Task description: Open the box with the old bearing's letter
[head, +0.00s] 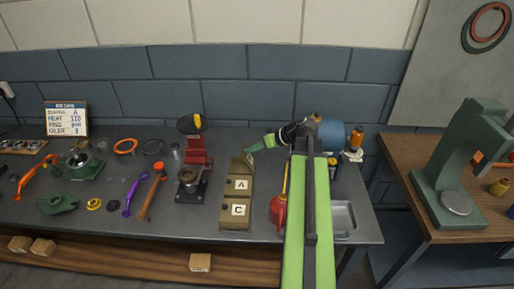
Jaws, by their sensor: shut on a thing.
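A tan box unit (236,217) with lettered lids stands on the bench. The lid marked A (240,185) is in the middle and the lid marked C (238,210) is at the front; both look shut. The rear lid (243,161) looks tilted up, and its letter cannot be made out. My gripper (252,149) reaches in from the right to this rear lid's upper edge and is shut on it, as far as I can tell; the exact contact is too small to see. The card (66,118) at the back left reads bearing A.
A red press-like stand (199,150) and a dark fixture (190,183) stand left of the boxes. A red oil can (278,211) and a metal tray (342,217) are right of them. Tools and green casing parts (58,203) cover the left bench.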

